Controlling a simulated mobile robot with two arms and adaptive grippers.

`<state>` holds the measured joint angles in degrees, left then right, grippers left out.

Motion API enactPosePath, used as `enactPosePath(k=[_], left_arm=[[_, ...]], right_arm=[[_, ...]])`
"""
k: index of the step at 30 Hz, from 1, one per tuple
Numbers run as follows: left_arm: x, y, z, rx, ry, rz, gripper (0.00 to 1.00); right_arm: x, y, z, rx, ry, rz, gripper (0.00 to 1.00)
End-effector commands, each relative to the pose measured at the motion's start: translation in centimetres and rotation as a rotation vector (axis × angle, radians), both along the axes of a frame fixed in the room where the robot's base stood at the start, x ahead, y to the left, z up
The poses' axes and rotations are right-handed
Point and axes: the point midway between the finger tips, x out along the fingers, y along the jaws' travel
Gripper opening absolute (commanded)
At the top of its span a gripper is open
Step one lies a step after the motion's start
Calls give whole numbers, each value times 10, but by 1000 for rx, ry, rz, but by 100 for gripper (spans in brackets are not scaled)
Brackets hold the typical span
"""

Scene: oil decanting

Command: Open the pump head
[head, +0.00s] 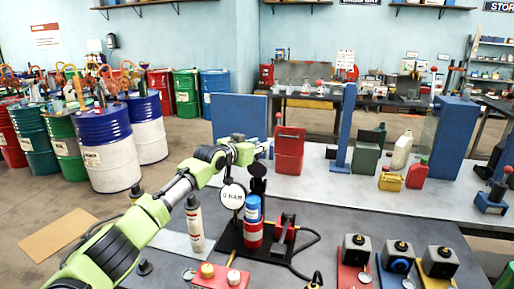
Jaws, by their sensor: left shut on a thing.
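A hand pump stands on a black base (232,240) on the near bench. It has a blue-and-red cylinder (253,228) and a round white gauge (233,196) reading 0 BAR. My left arm comes in from the lower left and reaches over it. My left gripper (258,168) is above the cylinder, shut on a dark piece, which looks like the pump head (257,186). The fingertips and the exact contact are too small and dark to see clearly. My right gripper is not in view.
A grey bottle (195,222) stands left of the pump, beside my left forearm. A red block with brass knobs (220,276) is in front. Three coloured stations with black-topped boxes (397,255) stand at right. Cans and a blue post (344,130) stand behind. Drums (107,150) are at left.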

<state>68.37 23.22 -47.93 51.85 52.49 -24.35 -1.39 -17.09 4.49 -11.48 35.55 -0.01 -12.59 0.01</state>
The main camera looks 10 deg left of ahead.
Motion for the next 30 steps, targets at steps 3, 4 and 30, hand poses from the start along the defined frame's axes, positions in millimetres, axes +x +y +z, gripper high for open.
enactPosePath(k=[3, 4, 30], left_arm=[[3, 2, -1, 3, 29, 4, 0], [4, 2, -2, 3, 35, 3, 0], [5, 1, -4, 5, 49, 1, 42]], right_arm=[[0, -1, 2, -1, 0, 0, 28], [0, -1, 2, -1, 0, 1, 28], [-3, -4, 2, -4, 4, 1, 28]])
